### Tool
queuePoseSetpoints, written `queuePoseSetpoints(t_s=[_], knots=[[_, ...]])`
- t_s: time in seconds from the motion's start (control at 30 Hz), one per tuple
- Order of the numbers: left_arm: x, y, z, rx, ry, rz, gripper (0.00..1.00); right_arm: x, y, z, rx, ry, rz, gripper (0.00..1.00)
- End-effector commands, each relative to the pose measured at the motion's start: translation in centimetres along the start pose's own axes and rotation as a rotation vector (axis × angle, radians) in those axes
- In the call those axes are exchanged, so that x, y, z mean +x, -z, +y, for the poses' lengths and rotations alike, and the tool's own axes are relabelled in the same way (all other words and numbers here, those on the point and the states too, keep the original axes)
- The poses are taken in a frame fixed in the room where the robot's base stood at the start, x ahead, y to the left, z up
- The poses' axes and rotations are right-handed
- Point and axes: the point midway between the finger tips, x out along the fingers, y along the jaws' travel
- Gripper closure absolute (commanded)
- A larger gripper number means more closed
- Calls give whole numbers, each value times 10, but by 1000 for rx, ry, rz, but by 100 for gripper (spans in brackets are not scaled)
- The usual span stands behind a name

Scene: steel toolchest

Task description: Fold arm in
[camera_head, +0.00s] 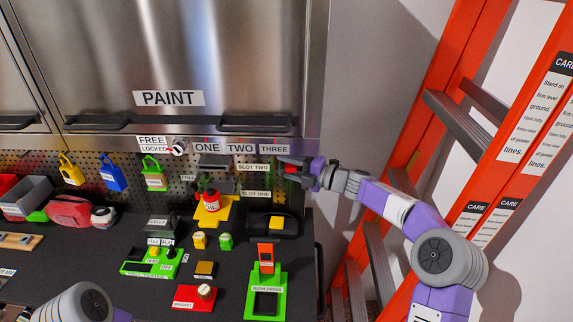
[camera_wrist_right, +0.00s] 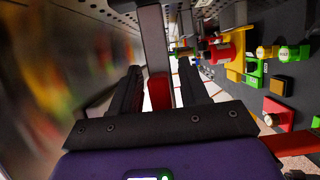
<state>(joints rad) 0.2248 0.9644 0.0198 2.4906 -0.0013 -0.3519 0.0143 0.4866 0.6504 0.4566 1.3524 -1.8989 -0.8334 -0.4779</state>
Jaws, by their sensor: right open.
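My right arm reaches in from the right in the head view, bent at a large grey joint (camera_head: 448,258), with purple and white links. Its right gripper (camera_head: 284,163) points left at the pegboard, by the THREE and SLOT TWO labels. In the wrist view the two black fingers of the right gripper (camera_wrist_right: 160,78) stand apart. A red piece (camera_wrist_right: 160,92) shows between them; I cannot tell whether it touches either finger. Only part of my left arm (camera_head: 80,302) shows at the bottom left; its gripper is out of view.
The orange ladder (camera_head: 462,95) stands close behind my right arm. The steel PAINT cabinet (camera_head: 220,60) is above the pegboard. The dark worktop (camera_head: 225,290) holds a green BUSH PRESS stand (camera_head: 279,278), a red bracket block (camera_head: 185,301) and several small parts.

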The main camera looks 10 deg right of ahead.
Motion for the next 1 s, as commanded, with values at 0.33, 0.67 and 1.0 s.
queuePoseSetpoints(t_s=[0.33, 0.67, 1.0], knots=[[0, 0, 0, 0, 0, 0, 0, 2, 0, -1, 1, 0, 0, 66], [0, 0, 0, 0, 0, 0, 0, 2, 0, 0, 1, 0, 0, 100], [8, 0, -3, 0, 0, 0, 0, 6, 3, -2, -1, 0, -20, 100]])
